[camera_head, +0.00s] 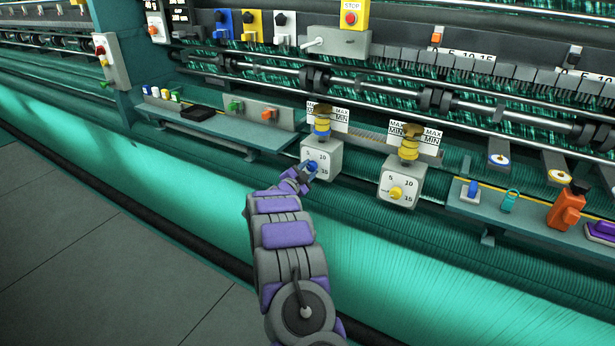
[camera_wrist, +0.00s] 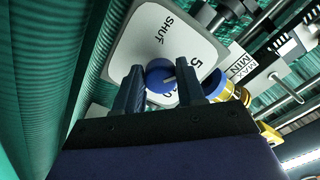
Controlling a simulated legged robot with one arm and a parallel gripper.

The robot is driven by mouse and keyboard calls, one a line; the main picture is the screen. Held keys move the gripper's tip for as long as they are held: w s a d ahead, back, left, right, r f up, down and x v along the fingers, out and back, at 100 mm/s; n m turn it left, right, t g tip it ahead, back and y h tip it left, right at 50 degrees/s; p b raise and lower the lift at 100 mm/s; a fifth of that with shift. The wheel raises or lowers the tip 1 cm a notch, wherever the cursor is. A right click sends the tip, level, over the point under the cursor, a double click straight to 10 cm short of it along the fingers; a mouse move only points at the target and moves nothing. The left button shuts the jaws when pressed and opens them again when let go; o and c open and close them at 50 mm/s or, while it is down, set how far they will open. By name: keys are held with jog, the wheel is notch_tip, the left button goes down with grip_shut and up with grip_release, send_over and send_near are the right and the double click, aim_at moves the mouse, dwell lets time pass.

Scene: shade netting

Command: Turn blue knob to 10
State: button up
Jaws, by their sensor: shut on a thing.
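The blue knob (camera_head: 311,166) sits on the front of a pale dial box (camera_head: 328,156) marked 5, 10 and 15. My gripper (camera_head: 304,174) is at the knob. In the wrist view the two dark fingers (camera_wrist: 168,88) stand on either side of the blue knob (camera_wrist: 159,75), shut on it.
A similar box with a yellow knob (camera_head: 396,193) stands to the right. MAX/MIN plates (camera_head: 327,119) and brass fittings rise above both boxes. Shelves with tools lie left (camera_head: 215,127) and right (camera_head: 530,215). Green netting (camera_head: 190,195) runs below.

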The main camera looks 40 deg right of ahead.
jog(key=m+b, duration=0.4)
jog(key=shift+m, duration=0.4)
jog(key=m+b, duration=0.1)
jog(key=m, duration=0.2)
jog(key=shift+r+m+b, duration=0.1)
jog(key=shift+m+b, duration=0.2)
jog(key=shift+b, duration=0.05)
jog(key=m, duration=0.8)
jog(key=shift+s, duration=0.15)
jog(key=shift+m, duration=1.6)
jog(key=o, duration=0.8)
jog(key=shift+o, duration=1.3)
jog(key=shift+d, duration=0.1)
